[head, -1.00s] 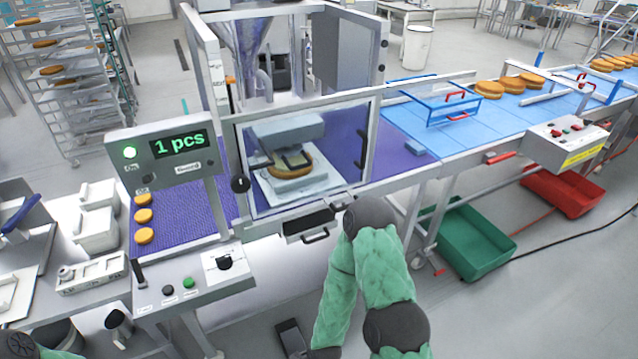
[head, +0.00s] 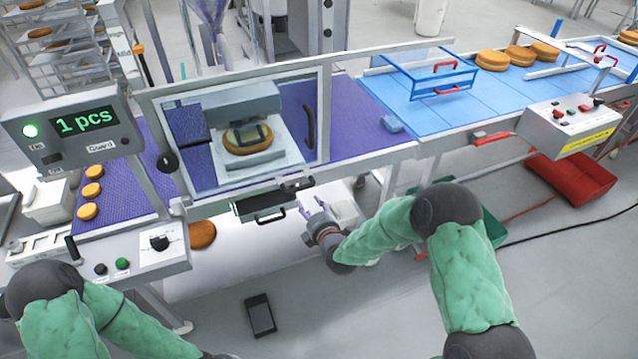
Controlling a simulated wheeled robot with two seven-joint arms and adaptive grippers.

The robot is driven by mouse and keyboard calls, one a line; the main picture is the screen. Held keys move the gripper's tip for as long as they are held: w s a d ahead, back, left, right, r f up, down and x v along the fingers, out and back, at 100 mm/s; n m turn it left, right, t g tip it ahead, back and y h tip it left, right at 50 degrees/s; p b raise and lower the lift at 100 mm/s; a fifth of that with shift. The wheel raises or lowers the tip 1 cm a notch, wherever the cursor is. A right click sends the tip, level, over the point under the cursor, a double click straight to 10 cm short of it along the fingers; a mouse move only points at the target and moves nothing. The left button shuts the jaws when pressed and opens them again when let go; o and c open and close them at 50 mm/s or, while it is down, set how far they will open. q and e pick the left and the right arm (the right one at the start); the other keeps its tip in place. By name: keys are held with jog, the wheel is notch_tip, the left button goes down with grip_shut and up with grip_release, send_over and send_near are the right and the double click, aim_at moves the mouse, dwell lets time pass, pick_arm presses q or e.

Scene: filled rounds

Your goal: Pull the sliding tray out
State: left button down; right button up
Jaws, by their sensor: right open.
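The sliding tray (head: 262,201) is a dark, shallow tray with a bar handle, set low under the front of the guarded machine. It appears pushed in under the machine. My right gripper (head: 311,207) is open and empty, just right of the tray's handle and apart from it as far as I can tell. Its fingers point up and toward the machine. My left arm reaches along the bottom left, and its gripper is out of the picture.
The clear guard door (head: 311,115) is closed over a round bun (head: 247,139). A control box (head: 160,243) stands left of the tray. A brown round piece (head: 202,235) lies below the machine. A dark flat object (head: 260,315) lies on clear floor.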

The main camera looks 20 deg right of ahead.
aim_at(301, 188)
jog(key=shift+n, duration=0.3)
jog(key=x, duration=0.3)
jog(key=b+x, duration=0.1)
jog(key=x, duration=0.2)
jog(key=r+x, duration=0.1)
jog(key=x, duration=0.2)
jog(key=shift+w+d+b, duration=0.25)
jog(key=shift+w+b, duration=0.1)
jog(key=shift+w+f, duration=0.1)
jog(key=shift+w, duration=0.65)
grip_shut()
